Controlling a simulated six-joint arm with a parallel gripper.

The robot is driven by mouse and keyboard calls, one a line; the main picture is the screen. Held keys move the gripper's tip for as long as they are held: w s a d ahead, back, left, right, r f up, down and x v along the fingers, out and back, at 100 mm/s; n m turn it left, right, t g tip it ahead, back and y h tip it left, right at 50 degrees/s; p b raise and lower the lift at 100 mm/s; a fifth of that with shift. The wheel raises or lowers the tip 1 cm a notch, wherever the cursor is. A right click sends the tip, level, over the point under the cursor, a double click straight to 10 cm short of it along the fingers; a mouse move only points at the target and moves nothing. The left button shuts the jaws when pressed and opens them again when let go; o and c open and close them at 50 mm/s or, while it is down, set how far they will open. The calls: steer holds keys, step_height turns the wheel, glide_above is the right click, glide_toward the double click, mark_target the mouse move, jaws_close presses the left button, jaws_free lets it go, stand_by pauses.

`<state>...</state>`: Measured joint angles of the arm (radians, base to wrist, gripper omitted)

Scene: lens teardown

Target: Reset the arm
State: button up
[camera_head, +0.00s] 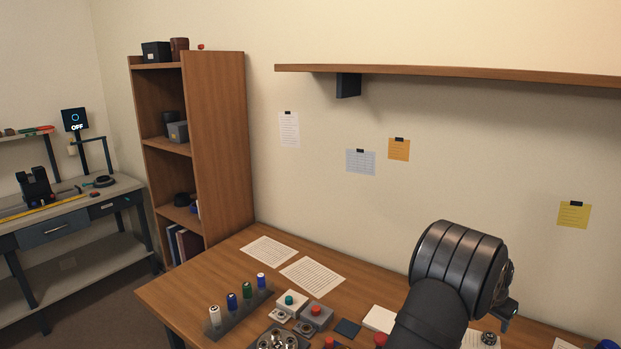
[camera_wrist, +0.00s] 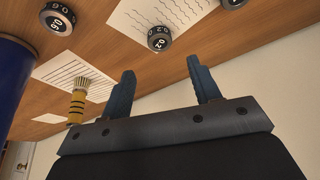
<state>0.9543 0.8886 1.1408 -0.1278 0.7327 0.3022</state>
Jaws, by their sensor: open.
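In the wrist view my gripper (camera_wrist: 163,78) has its two blue-grey fingers spread apart, with nothing between them. The wooden table top lies beyond the fingers, and the fingers touch nothing that I can see. In the head view my dark arm rises over the right part of the desk (camera_head: 215,262). The gripper itself is mostly hidden behind the arm there.
The wrist view shows round weights marked 0.6 (camera_wrist: 57,18) and 0.2 (camera_wrist: 159,39), a yellow-and-black striped handle (camera_wrist: 76,104) and a blue cylinder (camera_wrist: 12,85). In the head view, a wall shelf (camera_head: 450,73) hangs above and a bookcase (camera_head: 220,140) stands left.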

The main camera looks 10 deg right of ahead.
steer(key=x, duration=0.8)
steer(key=shift+d+f, duration=0.1)
steer(key=shift+f, duration=0.15)
step_height(320, 180, up, 5)
steer(key=shift+d+f, duration=0.1)
steer(key=shift+f, duration=0.15)
steer(key=s+r, duration=0.7)
steer(key=s, duration=0.5)
steer(key=m+g, duration=0.2)
steer(key=m, duration=0.3)
glide_toward(490, 336)
steer(key=w+a+r, duration=0.3)
steer(key=w+a, duration=0.1)
steer(key=w, duration=0.8)
steer(key=shift+m+h, duration=0.3)
steer(key=w+a+f, duration=0.1)
steer(key=w, duration=0.1)
steer(key=w+a+f, duration=0.1)
steer(key=w+f, duration=0.1)
steer(key=w+a+f, duration=0.1)
steer(key=w, duration=0.1)
steer(key=shift+w+f, duration=0.2)
steer(key=shift+w, duration=0.05)
